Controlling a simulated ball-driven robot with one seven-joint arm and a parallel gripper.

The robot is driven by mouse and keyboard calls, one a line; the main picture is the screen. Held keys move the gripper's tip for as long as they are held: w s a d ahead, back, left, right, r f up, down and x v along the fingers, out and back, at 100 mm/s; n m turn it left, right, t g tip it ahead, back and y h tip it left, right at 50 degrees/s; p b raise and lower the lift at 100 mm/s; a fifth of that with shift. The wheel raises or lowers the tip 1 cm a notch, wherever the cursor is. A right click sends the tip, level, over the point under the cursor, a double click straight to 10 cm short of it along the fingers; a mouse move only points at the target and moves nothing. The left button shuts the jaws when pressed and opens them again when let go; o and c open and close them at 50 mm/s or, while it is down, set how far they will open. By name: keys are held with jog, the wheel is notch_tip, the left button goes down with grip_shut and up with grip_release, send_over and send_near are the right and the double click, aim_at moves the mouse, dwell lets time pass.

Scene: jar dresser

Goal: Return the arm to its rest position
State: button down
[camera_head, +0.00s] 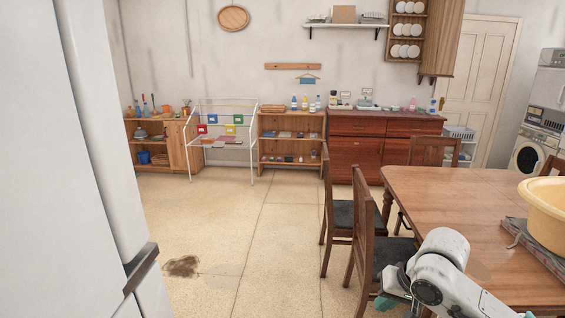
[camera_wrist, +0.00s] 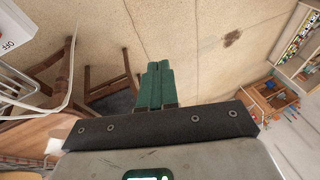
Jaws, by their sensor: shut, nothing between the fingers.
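My gripper (camera_wrist: 155,68) has green fingers that lie side by side, shut, with nothing between them. In the wrist view the speckled floor shows behind the fingertips. In the head view my pale arm reaches in at the lower right, in front of the wooden table (camera_head: 430,185) and a dark-seated chair (camera_head: 366,220). Only a little of the green gripper shows there, low beside the arm's joint, and its fingertips are hard to make out.
A yellow basin (camera_head: 548,215) stands on the table at the right. Another chair (camera_head: 328,190) stands by the table. A white drying rack (camera_head: 225,140) and a red-brown dresser (camera_head: 355,150) stand at the back wall. The floor left of the chairs is open, with a dark stain (camera_head: 182,266).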

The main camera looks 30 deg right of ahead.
jog(key=w+a+r+n+t+y, duration=0.1)
jog(key=w+a+r, duration=0.15)
jog(key=a, duration=0.35)
jog(key=w+a+r+n+t+y, duration=0.1)
jog(key=w+a+r+n+t, duration=0.1)
jog(key=w+a, duration=0.35)
jog(key=s+a+f+y, duration=0.1)
jog(key=s+a+f, duration=0.4)
jog(key=a, duration=0.4)
jog(key=s+f+n+g+h, duration=0.1)
jog(key=s+f+g, duration=0.1)
jog(key=s+f, duration=0.45)
jog(key=s+f+n+g+h, duration=0.1)
jog(key=s+f, duration=0.3)
jog(key=s, duration=0.5)
jog(key=s+d+f+g+h, duration=0.1)
jog(key=s+d+f, duration=0.1)
jog(key=s, duration=0.4)
jog(key=s+d+f+n+g+h, duration=0.1)
jog(key=s+d+f+g, duration=0.1)
jog(key=s+d, duration=0.2)
jog(key=s, duration=0.2)
jog(key=shift+s+f+n, duration=0.25)
jog(key=shift+s+n, duration=0.05)
jog(key=shift+s, duration=0.1)
